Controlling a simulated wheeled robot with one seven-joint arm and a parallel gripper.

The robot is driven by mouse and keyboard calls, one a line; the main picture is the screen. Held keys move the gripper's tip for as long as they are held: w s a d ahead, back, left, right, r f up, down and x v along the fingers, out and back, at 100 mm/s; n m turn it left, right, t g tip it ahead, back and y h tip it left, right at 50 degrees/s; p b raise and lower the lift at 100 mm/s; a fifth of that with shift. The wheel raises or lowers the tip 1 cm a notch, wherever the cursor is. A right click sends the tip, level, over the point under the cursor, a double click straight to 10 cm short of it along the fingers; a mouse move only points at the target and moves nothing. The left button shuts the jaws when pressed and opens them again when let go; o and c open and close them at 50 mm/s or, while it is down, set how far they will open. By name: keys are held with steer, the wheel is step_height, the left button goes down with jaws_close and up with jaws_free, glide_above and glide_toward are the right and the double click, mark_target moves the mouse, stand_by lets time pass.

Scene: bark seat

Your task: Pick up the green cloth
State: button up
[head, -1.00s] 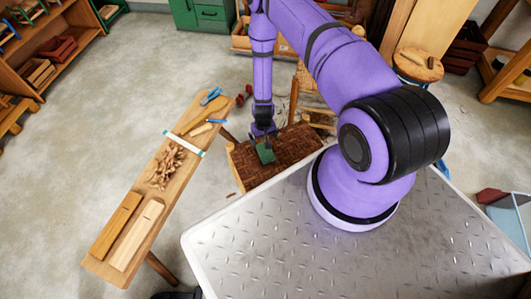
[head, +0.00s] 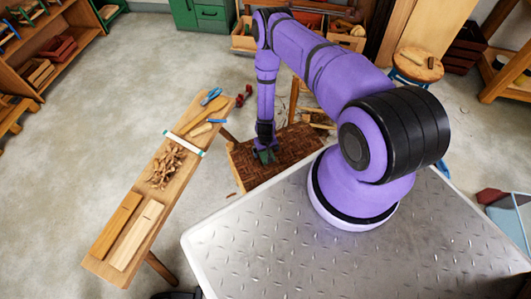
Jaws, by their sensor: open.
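The green cloth (head: 266,156) lies on the brown woven bark seat (head: 247,174), near the seat's far left part. It looks small and dark green. My gripper (head: 265,150) points down right over the cloth, and its fingers cover part of it. The gripper is open. I cannot tell from this view whether the fingertips touch the cloth.
A narrow wooden bench (head: 152,228) stands left of the seat, with wood shavings (head: 164,168), planks and blue-handled tools (head: 211,96) on it. A round stool (head: 418,66) stands at the back right. My metal deck fills the lower right. Grey floor is free at left.

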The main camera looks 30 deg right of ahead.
steer(key=shift+f, duration=0.2)
steer(key=c, duration=1)
steer(key=shift+r, duration=0.2)
steer(key=shift+r, duration=0.9)
steer(key=shift+w+a+r, duration=0.15)
steer(key=shift+w+r, duration=0.15)
steer(key=shift+r, duration=0.5)
steer(key=w+a, duration=0.2)
steer(key=w, duration=0.2)
steer(key=w+a+r, duration=0.1)
steer(key=w+a, duration=0.2)
steer(key=w, duration=0.2)
steer(key=w+a, duration=0.2)
steer(key=w, duration=0.2)
steer(key=shift+w+a+r, duration=0.15)
steer(key=shift+w+a, duration=0.05)
steer(key=shift+a, duration=0.1)
